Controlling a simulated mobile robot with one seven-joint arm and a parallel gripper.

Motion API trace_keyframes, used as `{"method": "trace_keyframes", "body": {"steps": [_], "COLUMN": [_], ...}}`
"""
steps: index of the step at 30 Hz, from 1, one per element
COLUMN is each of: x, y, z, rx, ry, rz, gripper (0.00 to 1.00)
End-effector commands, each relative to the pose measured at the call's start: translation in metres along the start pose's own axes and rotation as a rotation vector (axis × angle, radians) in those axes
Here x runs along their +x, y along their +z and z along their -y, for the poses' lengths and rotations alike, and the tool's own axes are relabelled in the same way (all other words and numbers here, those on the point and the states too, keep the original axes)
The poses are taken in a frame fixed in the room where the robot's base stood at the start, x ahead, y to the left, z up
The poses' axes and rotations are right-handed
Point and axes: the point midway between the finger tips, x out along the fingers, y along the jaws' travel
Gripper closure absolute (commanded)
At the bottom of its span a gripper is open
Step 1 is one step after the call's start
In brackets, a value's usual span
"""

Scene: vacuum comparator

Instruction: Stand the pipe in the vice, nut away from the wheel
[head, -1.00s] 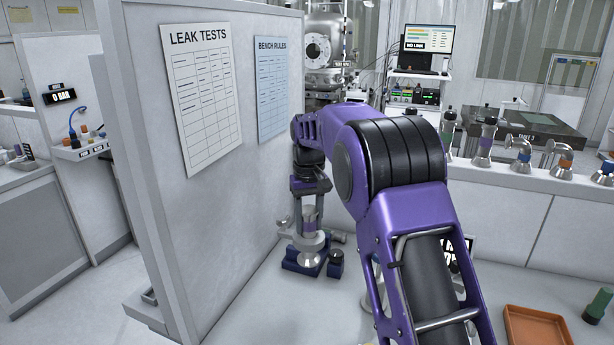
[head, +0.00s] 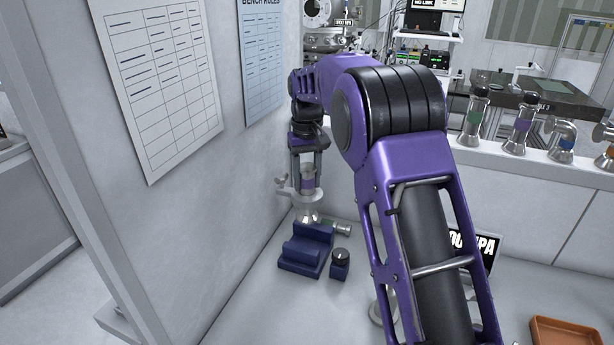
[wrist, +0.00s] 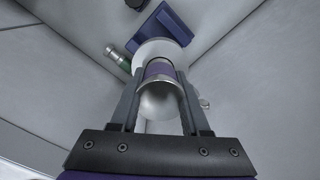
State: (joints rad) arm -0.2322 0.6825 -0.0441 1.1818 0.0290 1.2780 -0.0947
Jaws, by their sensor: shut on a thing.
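My gripper (head: 308,180) is shut on a pipe (head: 308,202) with a purple band, held upright by its upper part. In the wrist view the pipe (wrist: 160,72) sits between both fingers. A wing nut (head: 282,182) sticks out from it to the left in the head view. The blue vice (head: 300,266) stands on the bench below; its block also shows in the wrist view (wrist: 172,24). Its dark wheel (head: 341,256) is at the right, opposite the nut's side. The pipe's lower flange appears above or behind the vice, apart from its clear front face.
A green-banded pipe (head: 333,227) lies behind the vice. The grey partition wall (head: 245,185) is close on the left. An orange tray (head: 566,338) is at the right front. Several fittings stand on the back ledge (head: 520,150).

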Motion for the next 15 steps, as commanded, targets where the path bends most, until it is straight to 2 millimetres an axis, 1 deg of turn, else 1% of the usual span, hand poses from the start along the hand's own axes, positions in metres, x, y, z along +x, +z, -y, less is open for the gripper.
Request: {"method": "trace_keyframes", "body": {"steps": [5,8,15], "x": [-0.002,0.002,0.018], "y": [0.0,0.0,0.0], "z": [0.0,0.0,0.0], "rx": [0.0,0.0,0.0], "ry": [-0.001,0.0,0.0], "rz": [-0.002,-0.002,-0.001], "gripper": [1.0,1.0,1.0]}}
